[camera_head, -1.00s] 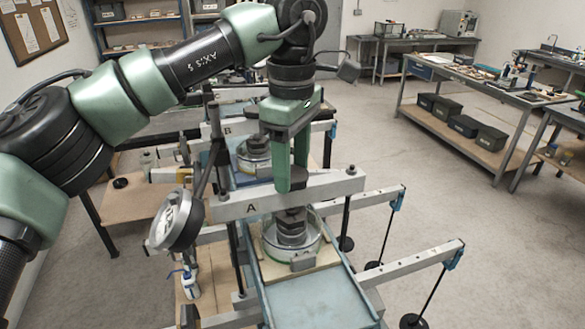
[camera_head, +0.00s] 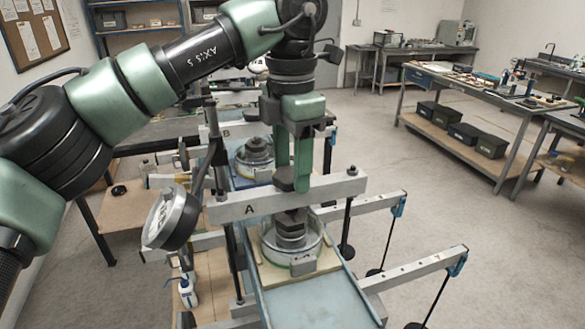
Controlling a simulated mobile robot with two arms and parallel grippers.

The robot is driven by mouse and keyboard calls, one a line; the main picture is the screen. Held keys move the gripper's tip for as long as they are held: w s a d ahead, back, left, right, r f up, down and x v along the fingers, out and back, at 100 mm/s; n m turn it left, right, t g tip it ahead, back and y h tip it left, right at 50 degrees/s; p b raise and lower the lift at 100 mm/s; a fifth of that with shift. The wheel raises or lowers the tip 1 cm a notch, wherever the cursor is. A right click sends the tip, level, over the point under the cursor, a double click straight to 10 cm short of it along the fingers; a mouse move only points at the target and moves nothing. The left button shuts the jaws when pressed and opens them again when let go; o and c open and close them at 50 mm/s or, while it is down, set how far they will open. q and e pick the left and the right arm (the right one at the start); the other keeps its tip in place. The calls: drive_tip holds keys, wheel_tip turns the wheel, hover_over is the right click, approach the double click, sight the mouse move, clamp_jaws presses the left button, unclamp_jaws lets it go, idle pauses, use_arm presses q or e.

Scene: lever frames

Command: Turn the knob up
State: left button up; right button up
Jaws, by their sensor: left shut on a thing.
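My left gripper (camera_head: 291,186) comes down from above on the beam of lever frame A (camera_head: 240,208). Its green fingers are shut on a dark knob (camera_head: 284,179) at the top of that beam; the fingers hide part of the knob. Below the beam, a dark stacked block (camera_head: 291,222) stands in a clear round dish. My right gripper is not in view.
A round dial gauge (camera_head: 166,218) stands left of frame A. Frame B, with a similar dish (camera_head: 254,160), stands behind. Long weighted lever arms (camera_head: 420,267) stick out to the right. Workbenches (camera_head: 490,90) line the back right; the floor between is clear.

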sight(291, 173)
use_arm(q)
drive_tip(key=n+b, duration=0.1)
drive_tip(key=n, duration=0.6)
drive_tip(key=shift+b, duration=0.35)
idle(0.4)
drive_tip(key=o, duration=1.4)
wheel_tip(291, 173, up, 8)
drive_tip(key=shift+f+p, duration=0.1)
drive_tip(key=shift+p, duration=0.2)
